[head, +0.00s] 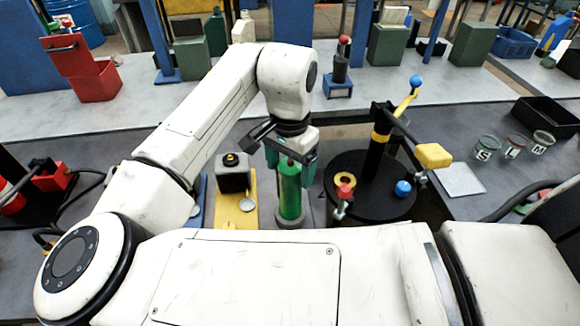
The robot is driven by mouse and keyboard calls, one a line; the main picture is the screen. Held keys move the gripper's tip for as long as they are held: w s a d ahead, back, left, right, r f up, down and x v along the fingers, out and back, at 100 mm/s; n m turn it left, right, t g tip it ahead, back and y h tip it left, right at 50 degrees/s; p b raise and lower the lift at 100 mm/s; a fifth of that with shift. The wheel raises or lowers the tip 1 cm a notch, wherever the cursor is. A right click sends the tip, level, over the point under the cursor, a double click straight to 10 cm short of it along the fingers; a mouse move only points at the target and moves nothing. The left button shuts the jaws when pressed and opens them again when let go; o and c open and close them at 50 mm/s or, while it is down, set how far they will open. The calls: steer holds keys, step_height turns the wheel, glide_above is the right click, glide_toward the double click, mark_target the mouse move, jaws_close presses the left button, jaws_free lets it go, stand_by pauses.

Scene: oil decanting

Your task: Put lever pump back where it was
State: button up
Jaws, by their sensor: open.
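What looks like the lever pump (376,145) is a black upright post with a yellow band. It has a yellow lever with a blue ball at its top and an arm ending in a yellow block. It stands upright on a round black drum top (345,165), right of my gripper. My gripper (291,160) points down with its dark green fingers open, around the upper part of a green cylinder (289,190). The cylinder stands upright on a grey round base. I cannot tell whether the fingers touch it. My arm hides part of the bench.
A yellow plate (248,213) with a black-capped container (233,172) is just left of the green cylinder. Several labelled glass jars (515,145) and a black tray (546,117) are at right. A red box (95,82) is at back left.

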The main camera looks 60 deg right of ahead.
step_height(320, 180, up, 12)
steer(key=b, duration=0.1)
steer(key=shift+r, duration=0.1)
stand_by(0.8)
